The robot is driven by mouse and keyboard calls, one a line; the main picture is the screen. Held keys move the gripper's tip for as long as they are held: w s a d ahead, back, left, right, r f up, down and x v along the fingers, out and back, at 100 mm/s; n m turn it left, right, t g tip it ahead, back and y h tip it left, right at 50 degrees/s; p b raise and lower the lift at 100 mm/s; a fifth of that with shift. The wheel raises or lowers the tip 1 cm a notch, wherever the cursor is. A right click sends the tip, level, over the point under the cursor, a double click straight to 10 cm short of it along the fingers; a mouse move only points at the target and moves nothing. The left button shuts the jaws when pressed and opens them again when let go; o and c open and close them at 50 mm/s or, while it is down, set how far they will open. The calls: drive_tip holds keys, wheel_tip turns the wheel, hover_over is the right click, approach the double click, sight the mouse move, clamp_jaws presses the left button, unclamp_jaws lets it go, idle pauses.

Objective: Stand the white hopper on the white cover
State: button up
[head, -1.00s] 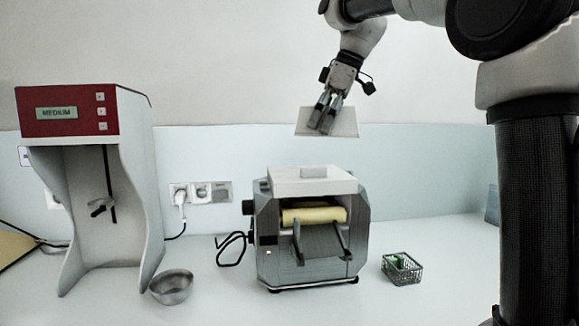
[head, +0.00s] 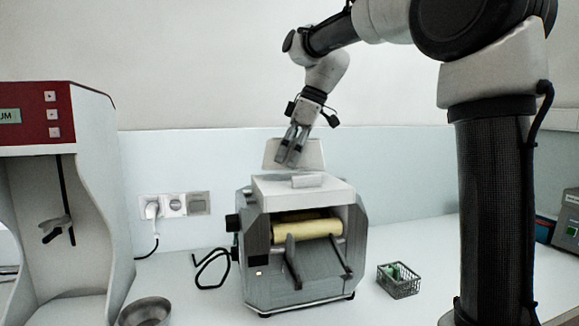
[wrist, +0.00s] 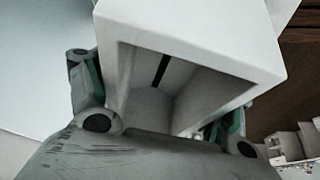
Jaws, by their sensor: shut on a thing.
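The white hopper (head: 315,154) is held in my gripper (head: 289,160), above and behind the back edge of the white cover as the head view sees it. In the wrist view the hopper (wrist: 195,28) is a white box with an open, hollow end toward the camera, between the two fingers (wrist: 165,125). The white cover (head: 275,190) lies flat on top of the steel roller machine (head: 258,275) and has a small raised white block on it. The hopper's lower edge is close to the cover's back edge; I cannot tell whether they touch.
A wire basket (head: 398,283) with green items stands right of the machine. A red-topped white device (head: 95,200) and a metal bowl (head: 146,312) are at the left. Wall sockets (head: 175,205) and a black cable are behind. The counter to the right is mostly clear.

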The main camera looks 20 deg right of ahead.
drive_tip(key=shift+f, duration=1.25)
drive_tip(key=o, duration=1.3)
drive_tip(key=shift+f, duration=0.15)
drive_tip(key=v, duration=1.2)
drive_tip(key=s+d+f+m+t+h, duration=0.1)
drive_tip(key=s+d+f+m, duration=0.3)
drive_tip(key=s+f, duration=0.3)
drive_tip(key=s+d+f+m+t+h, duration=0.1)
drive_tip(key=s+d+f+m, duration=0.3)
drive_tip(key=s+f, duration=0.4)
drive_tip(key=s+d+f+m+h, duration=0.2)
drive_tip(key=s+d+f+m, duration=0.2)
drive_tip(key=s+f, duration=0.4)
drive_tip(key=s+m, duration=0.1)
drive_tip(key=s, duration=0.1)
drive_tip(key=shift+s+m+t, duration=0.3)
drive_tip(key=shift+s+t, duration=0.05)
drive_tip(key=shift+t, duration=0.05)
